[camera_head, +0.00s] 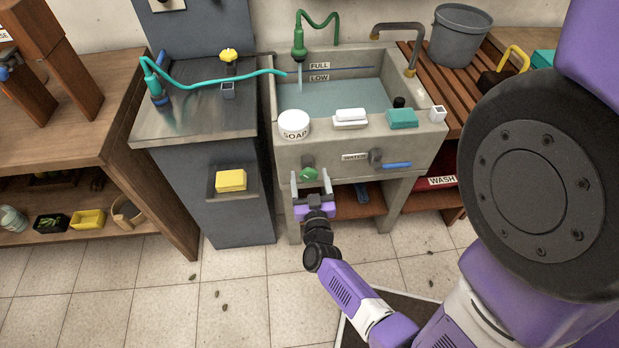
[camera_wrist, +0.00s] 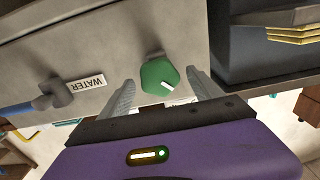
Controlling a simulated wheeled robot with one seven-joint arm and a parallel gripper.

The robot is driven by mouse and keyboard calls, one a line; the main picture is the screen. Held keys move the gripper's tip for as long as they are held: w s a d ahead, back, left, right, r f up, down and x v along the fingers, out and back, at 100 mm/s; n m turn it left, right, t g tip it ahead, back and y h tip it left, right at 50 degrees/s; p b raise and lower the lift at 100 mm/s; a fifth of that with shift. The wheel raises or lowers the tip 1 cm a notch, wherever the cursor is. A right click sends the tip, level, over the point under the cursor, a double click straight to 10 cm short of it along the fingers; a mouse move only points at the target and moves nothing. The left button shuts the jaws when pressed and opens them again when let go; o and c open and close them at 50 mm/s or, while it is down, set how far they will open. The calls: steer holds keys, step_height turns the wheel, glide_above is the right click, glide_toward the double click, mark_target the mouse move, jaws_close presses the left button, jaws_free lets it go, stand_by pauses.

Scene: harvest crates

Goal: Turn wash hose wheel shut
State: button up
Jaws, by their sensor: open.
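A green wheel (camera_head: 309,174) sits on the front face of the grey sink (camera_head: 350,158), left of a WATER label. In the wrist view the green wheel (camera_wrist: 158,77) is a many-sided knob with a white mark on its face. My gripper (camera_head: 310,182) is open in front of it, one finger on each side. In the wrist view the open jaws (camera_wrist: 161,84) flank the wheel with gaps; I cannot tell whether they touch it. A green hose spout (camera_head: 299,46) stands at the sink's back, with a pale stream falling below it into the water.
A grey valve with a blue lever (camera_head: 396,165) is right of the label. A soap tub (camera_head: 293,125), a white bar (camera_head: 350,117) and a teal block (camera_head: 402,118) stand on the front rim. A dark cabinet with a yellow sponge (camera_head: 231,180) is close on the left.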

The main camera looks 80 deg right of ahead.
steer(key=shift+c, duration=0.4)
steer(key=c, duration=1.3)
steer(key=m+b, duration=0.1)
steer(key=m, duration=0.3)
steer(key=shift+s+f+m+b, duration=0.15)
steer(key=shift+m+b, duration=0.5)
steer(key=shift+m, duration=1.45)
steer(key=o, duration=1.4)
